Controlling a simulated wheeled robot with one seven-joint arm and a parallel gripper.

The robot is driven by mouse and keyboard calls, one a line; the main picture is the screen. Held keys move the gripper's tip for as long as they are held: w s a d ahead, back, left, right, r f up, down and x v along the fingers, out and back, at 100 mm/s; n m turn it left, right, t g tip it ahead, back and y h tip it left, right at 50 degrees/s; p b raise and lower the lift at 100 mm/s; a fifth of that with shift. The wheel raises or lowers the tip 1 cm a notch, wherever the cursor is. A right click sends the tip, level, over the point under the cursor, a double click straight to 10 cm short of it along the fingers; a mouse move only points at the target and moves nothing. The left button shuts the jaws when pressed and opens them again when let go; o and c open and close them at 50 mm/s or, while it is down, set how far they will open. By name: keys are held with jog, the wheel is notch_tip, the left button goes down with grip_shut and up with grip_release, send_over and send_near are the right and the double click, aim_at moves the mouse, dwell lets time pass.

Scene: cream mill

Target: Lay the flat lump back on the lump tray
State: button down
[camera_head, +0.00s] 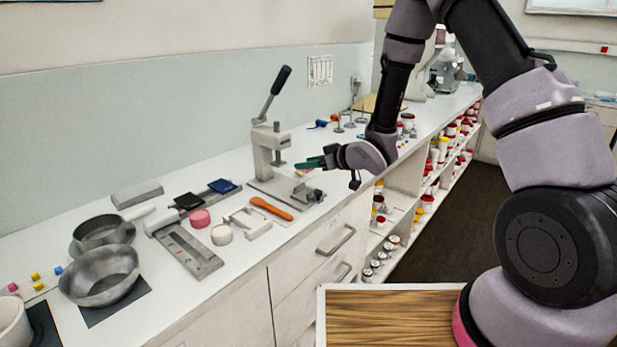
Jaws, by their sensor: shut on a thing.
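My gripper (308,163) is at the end of the arm, low beside the lever press (270,150) and over its base. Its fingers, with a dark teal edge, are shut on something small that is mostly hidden. A pale strip (24,292) with small pink, yellow and blue lumps lies at the far left of the counter. It looks like the lump tray, well away from my gripper.
The counter's front edge (225,283) is mostly clear.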

jog(key=shift+w+d+r, duration=0.1)
jog(key=shift+d+r, duration=0.05)
jog(key=shift+r, duration=0.4)
jog(key=w+d+f+m+t+h, duration=0.1)
jog(key=w+d+m+t+h, duration=0.2)
jog(key=d, duration=0.7)
jog(key=w+d+f+m+h, duration=0.1)
jog(key=d+m+h, duration=0.3)
jog(key=d, duration=0.6)
jog(key=w+d+f+m+t+h, duration=0.1)
jog(key=w+d+m+t+h, duration=0.2)
jog(key=d, duration=0.7)
notch_tip(320, 180, up, 4)
jog(key=n+g+y, duration=0.6)
jog(key=n+y, duration=0.4)
send_over(300, 188)
jog(key=s+d, duration=0.2)
jog(key=d, duration=0.1)
jog(key=shift+s+a+f, duration=0.1)
jog(key=shift+a+f, duration=0.05)
jog(key=shift+f, duration=4.8)
jog(key=shift+f, duration=0.25)
